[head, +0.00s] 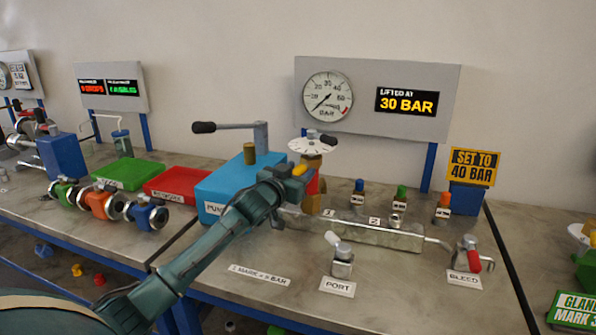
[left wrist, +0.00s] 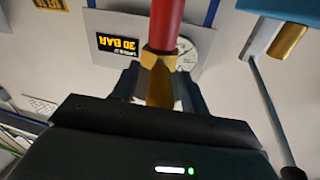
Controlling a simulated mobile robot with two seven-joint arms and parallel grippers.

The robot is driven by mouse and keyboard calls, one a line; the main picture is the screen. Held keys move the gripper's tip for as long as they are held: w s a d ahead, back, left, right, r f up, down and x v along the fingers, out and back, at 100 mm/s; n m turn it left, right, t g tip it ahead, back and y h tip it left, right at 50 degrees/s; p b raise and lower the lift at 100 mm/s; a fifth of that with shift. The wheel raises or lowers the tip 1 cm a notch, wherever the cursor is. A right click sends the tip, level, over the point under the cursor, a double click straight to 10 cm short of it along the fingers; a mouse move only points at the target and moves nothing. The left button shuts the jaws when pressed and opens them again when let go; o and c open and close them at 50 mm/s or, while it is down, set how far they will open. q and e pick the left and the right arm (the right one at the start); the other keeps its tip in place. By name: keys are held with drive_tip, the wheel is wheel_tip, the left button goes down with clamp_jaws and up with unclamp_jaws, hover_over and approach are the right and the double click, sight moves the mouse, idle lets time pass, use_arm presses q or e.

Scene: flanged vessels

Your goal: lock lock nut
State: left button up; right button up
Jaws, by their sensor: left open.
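In the left wrist view, a brass hex piece (left wrist: 159,66) sits under a red cylinder (left wrist: 166,22). The open fingers of my left gripper (left wrist: 160,88) lie on either side of the brass piece; contact cannot be told. Which brass piece is the lock nut is not clear. My right gripper is out of view.
A panel holds a gauge (head: 327,96) and a "LIFTED AT 30 BAR" display (head: 407,101). A sign (head: 472,166) says "SET TO 40 BAR". The blue pump box (head: 228,187) has a lever (head: 230,127). A metal manifold (head: 365,234) and bleed valve (head: 468,256) stand right.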

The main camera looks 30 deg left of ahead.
use_arm(q)
clamp_jaws()
idle(0.5)
